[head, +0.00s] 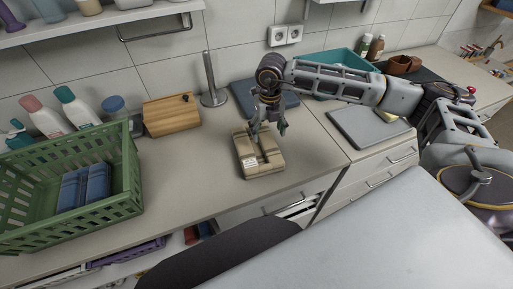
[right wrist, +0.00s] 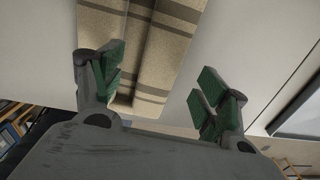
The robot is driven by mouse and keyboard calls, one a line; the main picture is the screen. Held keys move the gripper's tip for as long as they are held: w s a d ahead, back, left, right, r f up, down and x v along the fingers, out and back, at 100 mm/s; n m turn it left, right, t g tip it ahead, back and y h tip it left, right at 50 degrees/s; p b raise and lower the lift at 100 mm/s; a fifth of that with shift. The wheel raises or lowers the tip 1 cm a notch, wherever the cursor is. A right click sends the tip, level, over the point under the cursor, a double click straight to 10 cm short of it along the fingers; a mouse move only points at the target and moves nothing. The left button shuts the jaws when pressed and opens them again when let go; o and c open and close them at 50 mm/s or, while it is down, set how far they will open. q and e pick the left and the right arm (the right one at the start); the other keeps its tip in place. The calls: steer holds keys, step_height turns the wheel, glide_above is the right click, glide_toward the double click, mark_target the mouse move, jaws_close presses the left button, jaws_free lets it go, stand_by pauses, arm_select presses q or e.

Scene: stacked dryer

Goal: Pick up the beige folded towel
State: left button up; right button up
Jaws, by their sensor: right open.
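The beige folded towel (head: 262,162) lies on the counter in the middle of the head view, with darker stripes and a small white label. My right gripper (head: 268,130) is above its far part, pointing down. In the right wrist view the towel (right wrist: 152,45) shows at the top, and my right gripper (right wrist: 157,90) is open. One green-padded finger overlaps the towel's left part in the picture; the other is over bare counter to its right. I cannot tell whether a finger touches the towel. My left gripper is not in view.
A green basket (head: 125,170) with blue cloth (head: 84,188) stands at the left. A wooden box (head: 171,115) and a metal upright holder (head: 210,85) stand behind. A dark blue folded item (head: 243,95) lies behind the gripper. A grey board (head: 365,127) lies at the right.

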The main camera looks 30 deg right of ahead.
mark_target(268, 141)
steer(key=shift+s+d+f+p, duration=0.15)
steer(key=shift+f+p, duration=0.5)
steer(key=shift+f, duration=1.95)
steer(key=c, duration=1.3)
steer(key=shift+r, duration=0.2)
steer(key=shift+r+b, duration=0.75)
steer(key=shift+r, duration=4.1)
